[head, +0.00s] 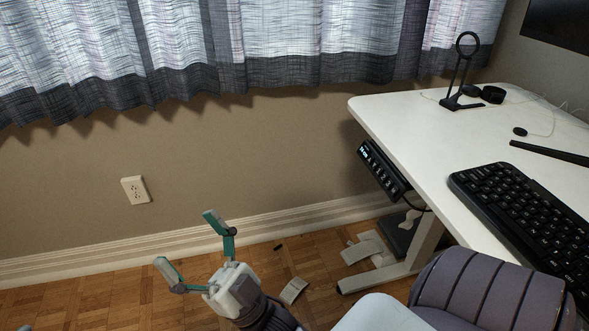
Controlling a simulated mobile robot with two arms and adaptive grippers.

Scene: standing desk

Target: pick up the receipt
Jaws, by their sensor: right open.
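A small pale piece of paper (293,290), which may be the receipt, lies on the wooden floor just right of my right gripper's wrist. More pale papers (368,248) lie on the floor by the desk leg; I cannot tell which of these is the receipt. My right gripper (190,243) is open and empty, with its green-lined fingers spread wide. It is in front of the wall, to the left of the papers. My left gripper is not in view.
The white standing desk (415,135) fills the right, with a keyboard (525,210), a black stand (460,75) and a control panel (383,172) at its edge. Its foot (372,278) rests on the floor near the papers. A small dark object (278,248) lies by the baseboard.

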